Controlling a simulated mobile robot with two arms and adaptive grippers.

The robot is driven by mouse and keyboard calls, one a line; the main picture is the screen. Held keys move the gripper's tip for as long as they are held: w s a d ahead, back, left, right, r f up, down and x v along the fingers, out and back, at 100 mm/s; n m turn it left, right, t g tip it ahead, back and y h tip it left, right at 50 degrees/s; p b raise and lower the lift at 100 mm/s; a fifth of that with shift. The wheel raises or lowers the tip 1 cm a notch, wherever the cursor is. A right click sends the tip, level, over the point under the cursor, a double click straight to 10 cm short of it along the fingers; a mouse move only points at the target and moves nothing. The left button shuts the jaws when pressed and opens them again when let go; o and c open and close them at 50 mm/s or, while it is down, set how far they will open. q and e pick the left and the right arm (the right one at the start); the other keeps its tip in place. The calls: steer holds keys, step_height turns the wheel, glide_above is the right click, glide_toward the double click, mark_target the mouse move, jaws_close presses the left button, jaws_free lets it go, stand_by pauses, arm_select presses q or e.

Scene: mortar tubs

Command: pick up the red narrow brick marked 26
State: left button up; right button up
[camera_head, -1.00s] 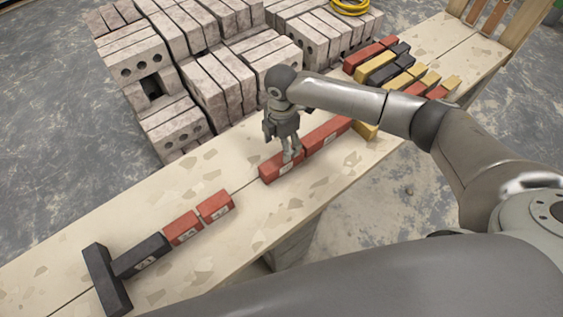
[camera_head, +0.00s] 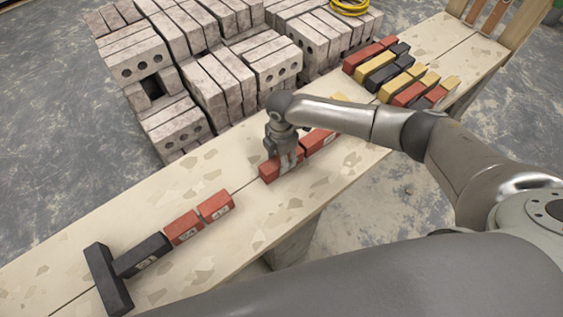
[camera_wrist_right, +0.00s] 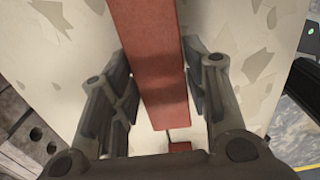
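A long red narrow brick (camera_head: 268,173) lies on the pale bench in the head view, partly hidden by my right gripper. Its mark cannot be read. My right gripper (camera_head: 288,163) points down over it. In the right wrist view the red brick (camera_wrist_right: 160,60) runs between the fingers of the right gripper (camera_wrist_right: 163,105). The fingers look open, one on each side of the brick, very close to its sides; contact cannot be made out. Another red brick (camera_head: 319,139) lies end to end behind it, partly under my arm. My left gripper is not in view.
Two short red bricks (camera_head: 182,228) (camera_head: 215,206) and dark bricks (camera_head: 108,279) (camera_head: 142,255) lie at the near left of the bench (camera_head: 235,235). Red, yellow and dark bricks (camera_head: 402,75) lie at the far right. Grey perforated blocks (camera_head: 215,80) are stacked behind the bench.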

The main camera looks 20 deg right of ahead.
jaws_close()
steer(key=shift+r, duration=0.1)
steer(key=shift+w+r, duration=0.1)
